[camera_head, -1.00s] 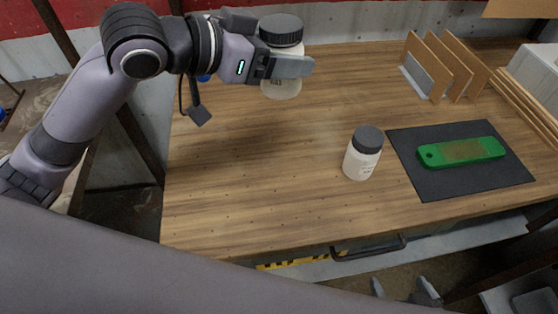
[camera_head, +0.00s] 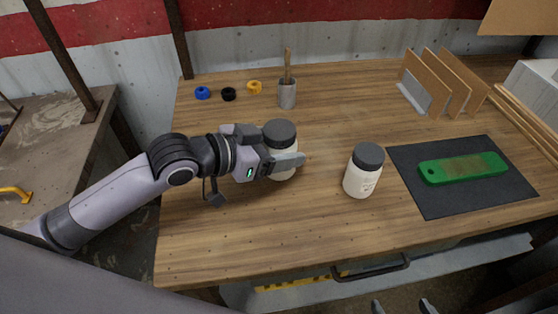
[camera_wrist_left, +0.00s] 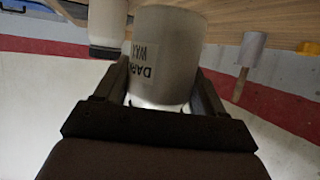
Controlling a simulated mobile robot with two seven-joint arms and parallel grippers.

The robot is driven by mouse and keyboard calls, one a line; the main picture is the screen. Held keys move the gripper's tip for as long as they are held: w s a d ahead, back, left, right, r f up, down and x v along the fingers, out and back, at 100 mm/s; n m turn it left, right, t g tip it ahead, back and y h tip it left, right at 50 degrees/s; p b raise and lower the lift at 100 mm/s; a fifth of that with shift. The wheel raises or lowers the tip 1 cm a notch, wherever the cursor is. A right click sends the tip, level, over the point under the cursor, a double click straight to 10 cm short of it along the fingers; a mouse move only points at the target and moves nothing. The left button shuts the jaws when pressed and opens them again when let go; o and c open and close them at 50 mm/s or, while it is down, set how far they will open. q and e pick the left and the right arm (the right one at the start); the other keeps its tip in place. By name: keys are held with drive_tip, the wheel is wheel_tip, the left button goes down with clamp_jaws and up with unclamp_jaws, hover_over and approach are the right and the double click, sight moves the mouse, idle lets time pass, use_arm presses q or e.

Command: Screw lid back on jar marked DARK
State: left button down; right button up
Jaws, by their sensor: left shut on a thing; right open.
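A white jar with a dark grey lid (camera_head: 279,134) is held in my left gripper (camera_head: 286,164), over the left-middle of the table. In the left wrist view the held jar (camera_wrist_left: 172,50) shows a label reading DARK WAX, upside down. The gripper hides its lid end there. I cannot tell whether the jar touches the table or how tight its lid is. A second white jar (camera_head: 361,182) with a dark lid stands upright to its right; it also shows in the left wrist view (camera_wrist_left: 107,22). My right gripper (camera_head: 402,307) is open at the bottom edge, apart from both jars.
A cup with a brush (camera_head: 287,95) stands behind. Blue (camera_head: 202,93), black (camera_head: 228,94) and yellow (camera_head: 254,87) rings lie at the back left. A dark mat (camera_head: 436,206) with a green board (camera_head: 462,168) lies right. The table's front middle is clear.

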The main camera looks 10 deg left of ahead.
use_arm(q)
drive_tip(key=shift+r, duration=0.1)
drive_tip(key=shift+f, duration=2.15)
drive_tip(key=shift+f, duration=0.1)
drive_tip(key=shift+c, duration=0.5)
unclamp_jaws()
drive_tip(key=shift+f, duration=0.1)
drive_tip(key=shift+r, duration=0.25)
drive_tip(key=shift+s+a, duration=0.25)
drive_tip(key=v, duration=1.1)
drive_tip(key=shift+b, duration=0.4)
